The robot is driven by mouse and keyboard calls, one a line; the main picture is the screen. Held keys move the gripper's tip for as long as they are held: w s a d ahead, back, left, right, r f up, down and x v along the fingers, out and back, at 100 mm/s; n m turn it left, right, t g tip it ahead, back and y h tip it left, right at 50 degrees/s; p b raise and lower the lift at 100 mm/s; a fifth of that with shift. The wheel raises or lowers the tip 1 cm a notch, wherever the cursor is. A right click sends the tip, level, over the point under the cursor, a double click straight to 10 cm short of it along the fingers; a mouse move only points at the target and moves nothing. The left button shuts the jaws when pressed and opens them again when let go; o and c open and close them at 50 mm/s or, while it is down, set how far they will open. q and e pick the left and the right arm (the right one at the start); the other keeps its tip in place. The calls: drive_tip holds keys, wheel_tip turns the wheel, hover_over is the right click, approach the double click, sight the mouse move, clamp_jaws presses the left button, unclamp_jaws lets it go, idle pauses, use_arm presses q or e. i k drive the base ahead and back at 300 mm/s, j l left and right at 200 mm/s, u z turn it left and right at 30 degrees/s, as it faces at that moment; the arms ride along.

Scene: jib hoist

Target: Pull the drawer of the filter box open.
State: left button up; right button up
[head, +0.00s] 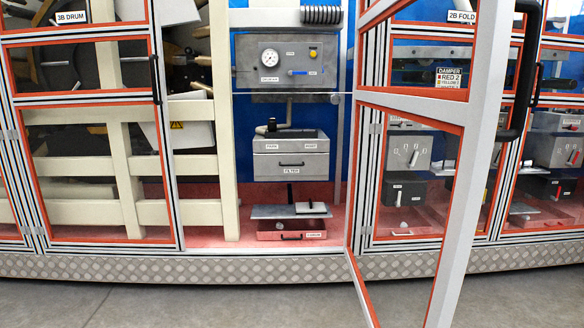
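The filter box (290,144) is a grey box inside the open bay, at the middle of the head view. A dark hose fitting sits on the box's top left. Neither of my grippers is in the head view.
An open door (458,190) with an orange-edged frame swings toward me right of the bay. A gauge panel (284,68) hangs above the filter box. A low red tray (291,230) lies below. A checkered metal sill (200,267) runs along the front.

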sight(280, 163)
drive_tip(key=i+j, duration=0.25)
drive_tip(key=i, duration=0.25)
drive_tip(key=i+j, duration=0.2)
drive_tip(key=i, duration=0.35)
drive_tip(key=i+j, duration=0.25)
drive_tip(key=i, duration=0.25)
drive_tip(key=l+z, duration=0.05)
